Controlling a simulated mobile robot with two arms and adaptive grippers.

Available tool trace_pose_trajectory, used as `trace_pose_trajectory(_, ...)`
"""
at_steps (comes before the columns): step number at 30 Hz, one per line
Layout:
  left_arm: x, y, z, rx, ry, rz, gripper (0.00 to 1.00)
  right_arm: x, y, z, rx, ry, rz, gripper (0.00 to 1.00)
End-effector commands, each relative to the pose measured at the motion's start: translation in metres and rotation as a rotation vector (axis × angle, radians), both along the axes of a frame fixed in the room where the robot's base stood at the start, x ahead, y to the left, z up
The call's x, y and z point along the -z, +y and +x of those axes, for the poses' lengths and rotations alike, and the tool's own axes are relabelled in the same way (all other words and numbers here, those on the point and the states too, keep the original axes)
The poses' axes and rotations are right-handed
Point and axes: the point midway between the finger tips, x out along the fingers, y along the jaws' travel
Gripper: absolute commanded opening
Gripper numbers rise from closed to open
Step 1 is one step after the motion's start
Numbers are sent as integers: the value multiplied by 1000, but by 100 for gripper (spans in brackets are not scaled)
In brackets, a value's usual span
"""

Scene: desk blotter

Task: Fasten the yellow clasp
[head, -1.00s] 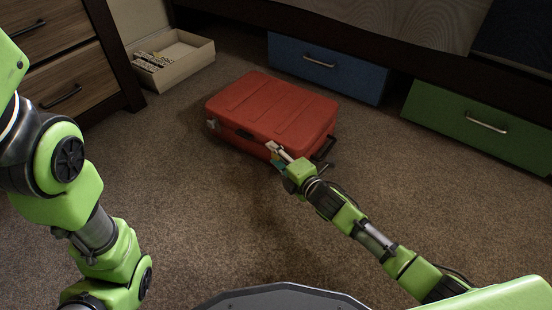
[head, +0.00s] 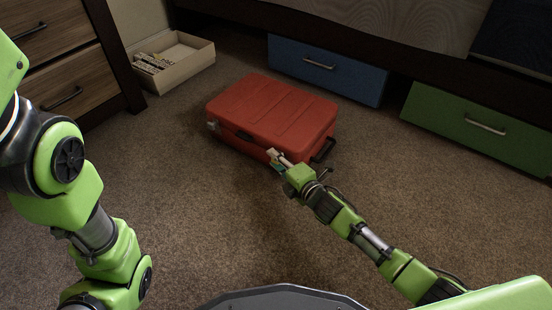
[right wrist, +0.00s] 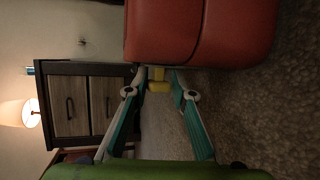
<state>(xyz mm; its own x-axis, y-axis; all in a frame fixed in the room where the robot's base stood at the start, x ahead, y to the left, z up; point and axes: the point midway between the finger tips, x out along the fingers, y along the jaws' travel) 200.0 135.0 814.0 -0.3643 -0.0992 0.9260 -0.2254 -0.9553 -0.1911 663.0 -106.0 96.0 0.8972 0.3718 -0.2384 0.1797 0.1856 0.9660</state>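A red suitcase (head: 270,108) lies flat on the carpet, its lid down. A pale latch (head: 212,126) shows at its front left, and a dark handle in the middle of the front. In the head view, my right gripper (head: 277,160) is at the suitcase's front right and hides the clasp. My left gripper is out of view.
An open beige box (head: 185,78) stands by the wooden drawer unit (head: 62,70) at the left. A blue drawer (head: 345,75) and a green drawer (head: 450,120) are behind and right. The carpet in front of the suitcase is clear.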

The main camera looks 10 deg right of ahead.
Motion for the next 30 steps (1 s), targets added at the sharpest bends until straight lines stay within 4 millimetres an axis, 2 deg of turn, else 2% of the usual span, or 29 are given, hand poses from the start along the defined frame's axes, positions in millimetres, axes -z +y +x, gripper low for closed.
trace_pose_trajectory(14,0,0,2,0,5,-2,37,0,-3,-6,0,2,-1,37)
trace_pose_trajectory(20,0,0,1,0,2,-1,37,-6,-13,-32,-1,2,-3,37)
trace_pose_trajectory(30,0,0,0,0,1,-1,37,-21,-38,-92,0,5,-2,37)
